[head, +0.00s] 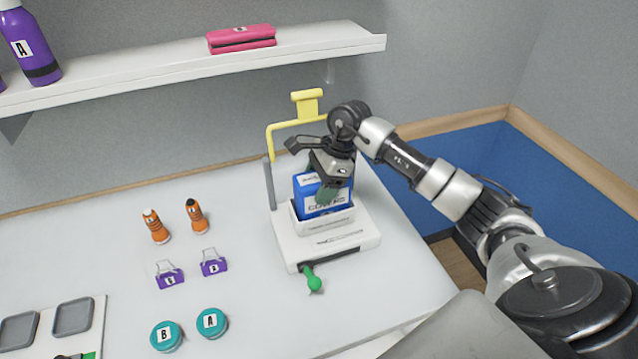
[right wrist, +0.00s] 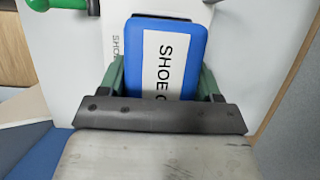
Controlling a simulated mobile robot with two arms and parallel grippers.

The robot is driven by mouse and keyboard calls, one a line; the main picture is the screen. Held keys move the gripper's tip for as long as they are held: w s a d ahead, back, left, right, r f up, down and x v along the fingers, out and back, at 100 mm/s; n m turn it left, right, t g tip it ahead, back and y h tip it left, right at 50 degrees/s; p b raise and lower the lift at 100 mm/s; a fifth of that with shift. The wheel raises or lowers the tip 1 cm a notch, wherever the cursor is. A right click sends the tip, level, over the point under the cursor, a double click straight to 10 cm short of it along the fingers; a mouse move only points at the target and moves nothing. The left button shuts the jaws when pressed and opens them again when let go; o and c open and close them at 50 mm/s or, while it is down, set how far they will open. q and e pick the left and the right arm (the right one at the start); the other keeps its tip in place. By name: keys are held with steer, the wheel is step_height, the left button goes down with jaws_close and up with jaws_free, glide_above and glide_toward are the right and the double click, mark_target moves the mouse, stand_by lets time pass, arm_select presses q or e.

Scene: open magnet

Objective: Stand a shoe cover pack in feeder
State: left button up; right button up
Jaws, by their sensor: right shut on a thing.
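A blue shoe cover pack (head: 309,193) with a white label stands upright in the white feeder (head: 312,246) at the right of the table. My right gripper (head: 328,188) is above the feeder, shut on the upper part of the pack. In the right wrist view the pack (right wrist: 170,40) lies between the two green fingers of the gripper (right wrist: 160,85). The pack's lower part is hidden by the feeder's front wall, so I cannot tell whether it touches the bottom. My left gripper is not in view.
A yellow bar (head: 307,104) rises behind the feeder, close to my right gripper. A green lever (head: 313,279) sticks out in front. Orange bottles (head: 156,227), purple clips (head: 170,275) and teal discs (head: 166,336) stand left. A shelf (head: 180,67) hangs above.

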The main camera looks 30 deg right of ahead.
steer(key=o, duration=1.2)
steer(key=shift+c, duration=0.2)
steer(key=shift+d+r, duration=0.1)
steer(key=b+v, duration=0.3)
steer(key=v, duration=0.6)
steer(key=shift+d+r, duration=0.2)
steer(key=shift+r, duration=0.05)
steer(key=shift+s+d+r, duration=0.1)
steer(key=shift+d+r, duration=0.05)
steer(key=shift+r, duration=0.35)
steer(key=shift+f, duration=0.1)
